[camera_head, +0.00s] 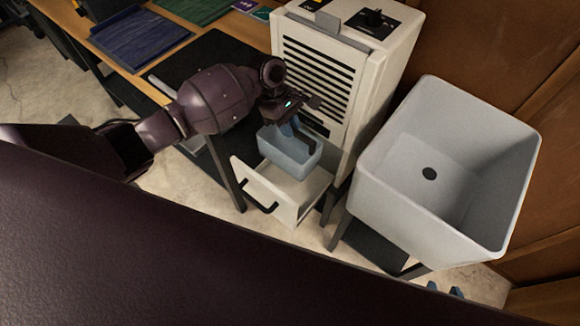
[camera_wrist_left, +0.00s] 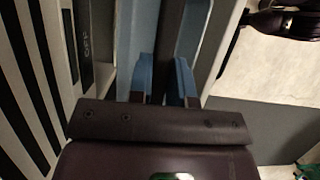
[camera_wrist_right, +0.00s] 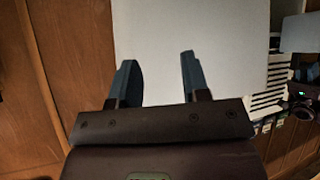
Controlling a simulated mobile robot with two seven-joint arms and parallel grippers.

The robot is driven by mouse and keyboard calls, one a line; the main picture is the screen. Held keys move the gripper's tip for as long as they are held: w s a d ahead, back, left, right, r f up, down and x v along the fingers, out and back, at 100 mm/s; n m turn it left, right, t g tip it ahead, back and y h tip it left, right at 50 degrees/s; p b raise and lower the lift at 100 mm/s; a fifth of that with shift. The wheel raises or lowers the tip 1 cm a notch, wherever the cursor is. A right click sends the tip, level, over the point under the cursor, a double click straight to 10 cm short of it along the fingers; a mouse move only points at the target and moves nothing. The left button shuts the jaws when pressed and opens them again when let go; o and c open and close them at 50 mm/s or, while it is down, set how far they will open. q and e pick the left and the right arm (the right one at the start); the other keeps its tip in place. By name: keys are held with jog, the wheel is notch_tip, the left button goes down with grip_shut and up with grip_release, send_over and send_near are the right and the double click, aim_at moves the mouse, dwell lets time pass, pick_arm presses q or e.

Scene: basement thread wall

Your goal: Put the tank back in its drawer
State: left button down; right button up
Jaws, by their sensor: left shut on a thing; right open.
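The tank (camera_head: 279,153) is a light blue open-topped box in front of the cream dehumidifier cabinet (camera_head: 355,70). Its drawer (camera_head: 309,192) is pulled out below, with a dark handle on the front. The tank is over the back part of the drawer; I cannot tell whether its base touches the drawer floor. My left gripper (camera_head: 293,133) is shut on the tank from above. In the left wrist view its blue fingertips (camera_wrist_left: 165,78) close on a dark bar across the blue tank (camera_wrist_left: 135,38). My right gripper (camera_wrist_right: 158,78) is open and empty; its blue tips show low in the head view (camera_head: 445,289).
A large grey sink (camera_head: 450,165) with a dark drain stands right of the cabinet. A wooden bench (camera_head: 110,55) with blue and green mats is at the upper left. A dark table leg (camera_head: 226,170) stands close left of the drawer. Wooden walls close off the right.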

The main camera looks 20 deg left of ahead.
pick_arm(q)
jog(key=b, duration=0.3)
send_near(289, 151)
jog(key=s+d+f, duration=0.2)
jog(key=d+f, duration=0.1)
jog(key=s+d+f, duration=0.1)
jog(key=f, duration=0.1)
jog(key=shift+s+d, duration=0.1)
jog(key=shift+d, duration=0.15)
jog(key=shift+f, duration=0.55)
notch_tip(289, 151, down, 5)
jog(key=shift+b, duration=1.15)
pick_arm(e)
jog(key=f, duration=0.4)
jog(key=shift+w+f, duration=0.15)
jog(key=shift+w, duration=0.2)
pick_arm(q)
jog(key=shift+f, duration=0.1)
jog(key=c, duration=1.5)
grip_release()
jog(key=shift+f, duration=0.15)
jog(key=o, duration=0.4)
pick_arm(e)
jog(key=shift+a+f+g, duration=0.1)
jog(key=shift+g, duration=0.2)
pick_arm(q)
jog(key=shift+o, duration=0.2)
